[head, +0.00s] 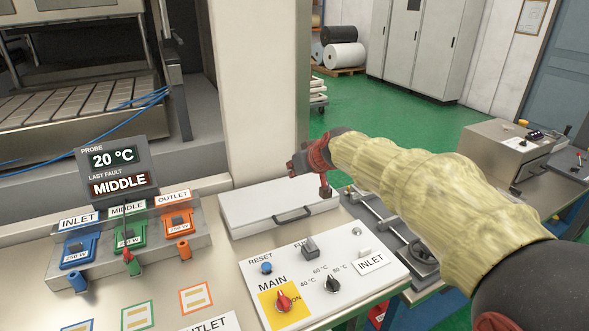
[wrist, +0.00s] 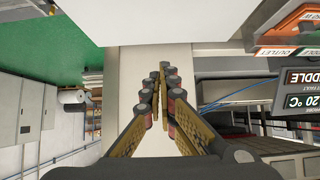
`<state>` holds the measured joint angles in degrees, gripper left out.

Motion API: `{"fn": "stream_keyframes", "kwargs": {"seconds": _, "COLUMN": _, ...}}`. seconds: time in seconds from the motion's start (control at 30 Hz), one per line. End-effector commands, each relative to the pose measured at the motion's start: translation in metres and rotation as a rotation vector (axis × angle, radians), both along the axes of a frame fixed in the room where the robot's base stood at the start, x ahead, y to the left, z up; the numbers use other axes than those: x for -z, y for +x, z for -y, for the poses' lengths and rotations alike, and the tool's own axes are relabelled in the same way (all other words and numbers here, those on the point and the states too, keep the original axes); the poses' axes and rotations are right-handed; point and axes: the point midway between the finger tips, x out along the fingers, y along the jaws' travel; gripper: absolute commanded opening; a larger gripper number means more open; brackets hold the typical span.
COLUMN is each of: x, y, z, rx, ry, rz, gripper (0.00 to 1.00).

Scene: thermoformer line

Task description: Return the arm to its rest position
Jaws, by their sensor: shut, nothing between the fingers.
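My arm, in a pale yellow sleeve (head: 420,180), reaches from the lower right to the middle of the head view. My gripper (wrist: 160,78) shows in the wrist view with its two padded fingers close together and nothing between them. In the head view its red and dark end is above the back of a closed white box lid (head: 270,208) with a dark handle. Whether it touches the lid cannot be told.
The control panel (head: 325,270) has a red MAIN knob (head: 283,301). Left are the INLET, MIDDLE and OUTLET modules and a probe display (head: 115,165) reading 20 °C and MIDDLE. A pale pillar (head: 255,90) stands behind the box. A metal box (head: 505,150) is at right.

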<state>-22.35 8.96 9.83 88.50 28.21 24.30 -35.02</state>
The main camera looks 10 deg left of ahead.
Motion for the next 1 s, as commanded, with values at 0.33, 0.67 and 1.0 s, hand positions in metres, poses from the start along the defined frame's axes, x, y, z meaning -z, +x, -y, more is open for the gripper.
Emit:
{"fn": "stream_keyframes", "kwargs": {"seconds": 0.33, "x": 0.064, "y": -0.044, "z": 0.015, "rx": 0.065, "ry": -0.003, "rz": -0.23, "gripper": 0.0}}
{"fn": "stream_keyframes", "kwargs": {"seconds": 0.67, "x": 0.101, "y": -0.185, "z": 0.127, "rx": 0.219, "ry": -0.112, "rz": -0.482, "gripper": 0.0}}
{"fn": "stream_keyframes", "kwargs": {"seconds": 1.0, "x": 0.105, "y": -0.335, "z": 0.259, "rx": 0.437, "ry": -0.185, "rz": -0.562, "gripper": 0.0}}
